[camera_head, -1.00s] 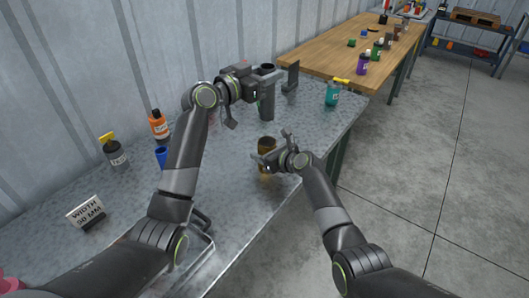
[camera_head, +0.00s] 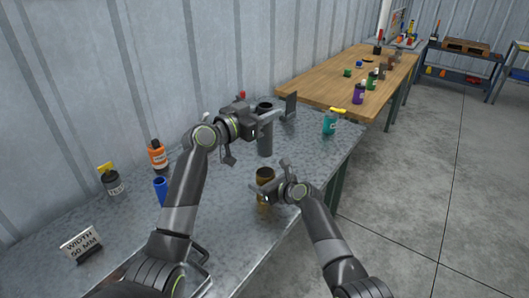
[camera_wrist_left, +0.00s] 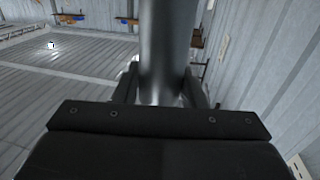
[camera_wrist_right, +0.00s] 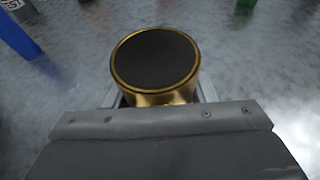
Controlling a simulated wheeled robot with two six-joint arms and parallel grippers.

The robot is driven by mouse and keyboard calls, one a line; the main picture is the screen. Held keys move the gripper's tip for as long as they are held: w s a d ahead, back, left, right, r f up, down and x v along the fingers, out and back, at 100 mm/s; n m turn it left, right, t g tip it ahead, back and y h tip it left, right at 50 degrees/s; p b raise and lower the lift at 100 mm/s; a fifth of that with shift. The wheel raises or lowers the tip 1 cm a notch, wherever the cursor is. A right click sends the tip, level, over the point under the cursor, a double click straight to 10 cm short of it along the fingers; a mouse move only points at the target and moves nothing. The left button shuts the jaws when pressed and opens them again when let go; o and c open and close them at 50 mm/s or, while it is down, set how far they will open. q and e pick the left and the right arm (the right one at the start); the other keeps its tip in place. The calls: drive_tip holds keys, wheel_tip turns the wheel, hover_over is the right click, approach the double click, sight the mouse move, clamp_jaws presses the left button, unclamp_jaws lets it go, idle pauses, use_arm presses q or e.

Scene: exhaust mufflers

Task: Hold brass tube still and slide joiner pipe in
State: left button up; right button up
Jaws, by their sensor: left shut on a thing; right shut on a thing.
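The brass tube (camera_head: 264,175) stands upright on the metal bench, its dark open top facing up. My right gripper (camera_head: 266,190) is shut on it; the tube's gold rim (camera_wrist_right: 155,65) also shows in the right wrist view. The grey joiner pipe (camera_head: 265,138) is upright, held by my left gripper (camera_head: 264,120), which is shut on it. In the head view the pipe appears above and behind the brass tube, apart from it. The left wrist view shows the pipe (camera_wrist_left: 168,45) between the fingers. Whether the pipe's lower end touches the bench is hard to tell.
A dark bracket (camera_head: 289,106) and a teal bottle (camera_head: 331,122) stand near the bench's far end. The wooden table (camera_head: 345,82) lies beyond.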

sight(265, 153)
use_arm(q)
drive_tip(key=shift+f, duration=5.05)
drive_tip(key=shift+f, duration=0.15)
drive_tip(key=shift+f, duration=1)
drive_tip(key=shift+f, duration=0.4)
drive_tip(key=o, duration=1.2)
drive_tip(key=shift+v, duration=3.8)
